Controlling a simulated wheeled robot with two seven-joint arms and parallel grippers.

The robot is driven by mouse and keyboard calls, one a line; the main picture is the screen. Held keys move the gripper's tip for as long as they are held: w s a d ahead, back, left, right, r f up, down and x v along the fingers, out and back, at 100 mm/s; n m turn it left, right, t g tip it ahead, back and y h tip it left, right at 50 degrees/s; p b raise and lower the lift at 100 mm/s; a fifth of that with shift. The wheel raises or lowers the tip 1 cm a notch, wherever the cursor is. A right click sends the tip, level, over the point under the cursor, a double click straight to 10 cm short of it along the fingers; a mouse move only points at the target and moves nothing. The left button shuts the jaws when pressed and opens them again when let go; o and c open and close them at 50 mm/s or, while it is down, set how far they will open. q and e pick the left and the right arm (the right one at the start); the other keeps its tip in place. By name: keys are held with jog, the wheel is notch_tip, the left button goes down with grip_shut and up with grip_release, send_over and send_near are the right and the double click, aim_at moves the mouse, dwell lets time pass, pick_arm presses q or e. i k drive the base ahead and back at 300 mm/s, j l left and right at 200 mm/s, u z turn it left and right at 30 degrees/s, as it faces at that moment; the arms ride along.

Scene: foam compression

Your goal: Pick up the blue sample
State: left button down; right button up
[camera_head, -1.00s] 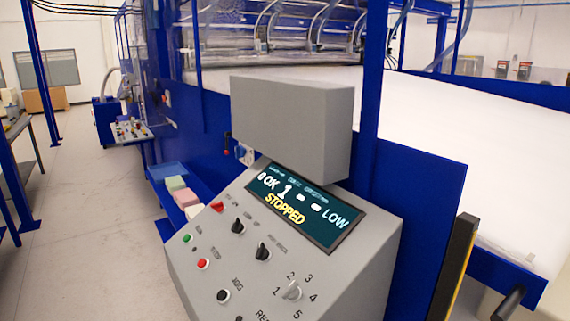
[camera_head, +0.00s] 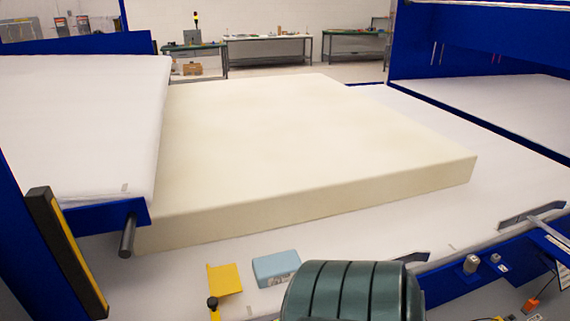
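The blue sample is a light blue block (camera_head: 276,268). It lies on the white surface near the bottom centre of the head view, just right of a yellow angled plate (camera_head: 225,279). A dark mark shows on its front face. Its lower right part is close to, and may be partly hidden by, a dark green ribbed body (camera_head: 353,290) in front. Neither of my grippers is in view.
A large cream foam slab (camera_head: 310,150) lies behind the sample. A black-and-yellow post (camera_head: 66,255) and a dark roller end (camera_head: 127,236) stand at left. A blue rail (camera_head: 450,281) with small fittings runs at lower right. Workbenches (camera_head: 270,50) stand far back.

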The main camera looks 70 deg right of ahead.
aim_at(271, 270)
jog(key=z, duration=2.2)
jog(key=l, duration=1.7)
